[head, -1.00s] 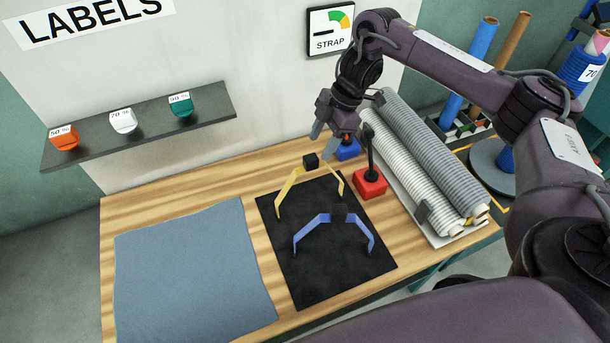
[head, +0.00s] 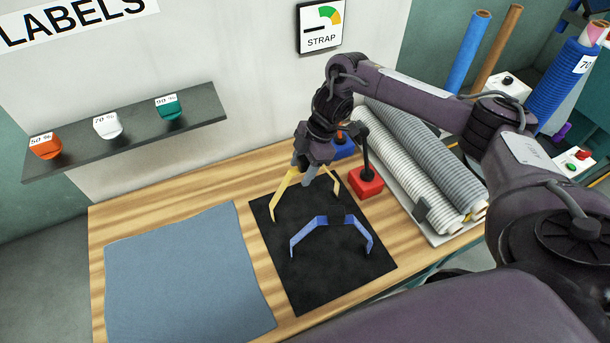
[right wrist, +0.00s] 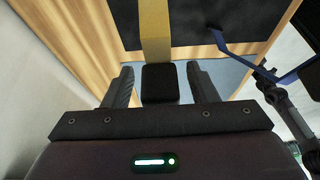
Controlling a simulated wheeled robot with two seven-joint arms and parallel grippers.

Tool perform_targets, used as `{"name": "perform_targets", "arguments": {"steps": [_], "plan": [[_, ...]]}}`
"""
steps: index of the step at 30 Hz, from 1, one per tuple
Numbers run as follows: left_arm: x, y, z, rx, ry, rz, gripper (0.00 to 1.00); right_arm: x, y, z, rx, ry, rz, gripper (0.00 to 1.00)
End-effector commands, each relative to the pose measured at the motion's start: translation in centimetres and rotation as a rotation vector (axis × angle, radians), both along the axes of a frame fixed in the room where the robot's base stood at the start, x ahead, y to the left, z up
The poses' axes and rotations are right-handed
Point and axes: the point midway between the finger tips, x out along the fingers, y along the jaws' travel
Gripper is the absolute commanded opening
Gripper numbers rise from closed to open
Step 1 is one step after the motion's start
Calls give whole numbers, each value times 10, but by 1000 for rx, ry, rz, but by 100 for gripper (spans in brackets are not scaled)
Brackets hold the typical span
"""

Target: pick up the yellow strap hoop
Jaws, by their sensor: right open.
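The yellow strap hoop (head: 286,190) stands arched on the far part of the black mat (head: 310,282); its top is partly hidden behind my gripper in the head view. In the right wrist view the yellow strap (right wrist: 155,30) runs up from a black block (right wrist: 160,84), which lies between my two fingers. My right gripper (head: 306,176) is open, pointing down at the top of the hoop, with a finger on each side of the block. I cannot tell whether the fingers touch it. My left gripper is not in view.
A blue strap hoop (head: 318,222) stands nearer on the same mat. A red block with a black lever (head: 366,184) and a blue one (head: 343,150) are just right of the gripper. Grey rolls (head: 425,165) lie further right. A blue-grey cloth (head: 185,280) covers the left.

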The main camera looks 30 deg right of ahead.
Motion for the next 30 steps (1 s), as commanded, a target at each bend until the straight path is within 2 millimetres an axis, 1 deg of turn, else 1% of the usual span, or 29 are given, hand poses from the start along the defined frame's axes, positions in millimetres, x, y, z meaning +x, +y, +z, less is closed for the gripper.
{"name": "perform_targets", "arguments": {"steps": [5,6,18,26,30], "plan": [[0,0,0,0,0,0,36,0,0,-1,0,0,0,53],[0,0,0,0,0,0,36,0,0,-1,0,0,0,51],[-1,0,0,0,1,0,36,0,0,-1,0,0,0,0],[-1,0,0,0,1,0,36,0,0,0,0,-1,0,0],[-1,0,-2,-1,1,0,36,1,0,4,1,-3,1,0]]}}
